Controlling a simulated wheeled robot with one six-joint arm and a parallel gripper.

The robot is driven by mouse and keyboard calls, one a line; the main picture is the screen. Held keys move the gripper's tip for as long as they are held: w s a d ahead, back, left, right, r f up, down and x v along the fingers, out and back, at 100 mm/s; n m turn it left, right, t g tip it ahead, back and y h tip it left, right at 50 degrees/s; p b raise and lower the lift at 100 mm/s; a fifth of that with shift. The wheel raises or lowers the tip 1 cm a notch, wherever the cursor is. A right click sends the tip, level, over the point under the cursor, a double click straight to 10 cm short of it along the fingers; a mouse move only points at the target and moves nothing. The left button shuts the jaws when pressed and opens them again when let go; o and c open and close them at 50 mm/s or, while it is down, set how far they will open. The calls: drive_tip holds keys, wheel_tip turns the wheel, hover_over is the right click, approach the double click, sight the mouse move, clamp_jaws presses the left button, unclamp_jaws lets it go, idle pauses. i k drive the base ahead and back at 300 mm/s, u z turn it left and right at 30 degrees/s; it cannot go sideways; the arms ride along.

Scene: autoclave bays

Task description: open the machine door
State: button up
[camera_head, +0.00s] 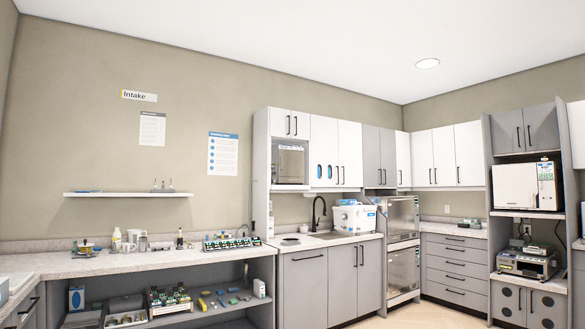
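Several machines with doors are in view, and I cannot tell which one the task means. Two steel-fronted machines are stacked in a tall bay, the upper one (403,218) at about counter height and the lower one (403,271) beneath it. Their doors look shut. A white box-shaped machine (515,187) sits on a shelf at the right, with its front door closed. A small steel machine (290,163) sits in a niche under the wall cabinets; its door looks shut. My gripper is not in view.
A long counter (150,263) with small tools runs along the left. A sink (330,235) with a black tap and a white-blue box (350,220) stand before the stacked machines. Drawers (455,264) are to their right. A little bare floor (420,317) shows at the bottom.

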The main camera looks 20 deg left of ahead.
sight(291, 163)
drive_tip(key=u, duration=0.05)
drive_tip(key=i, duration=0.85)
drive_tip(key=u, duration=0.4)
drive_tip(key=i, duration=2.55)
drive_tip(key=u, duration=0.65)
drive_tip(key=i, duration=3.7)
drive_tip(key=u, duration=0.1)
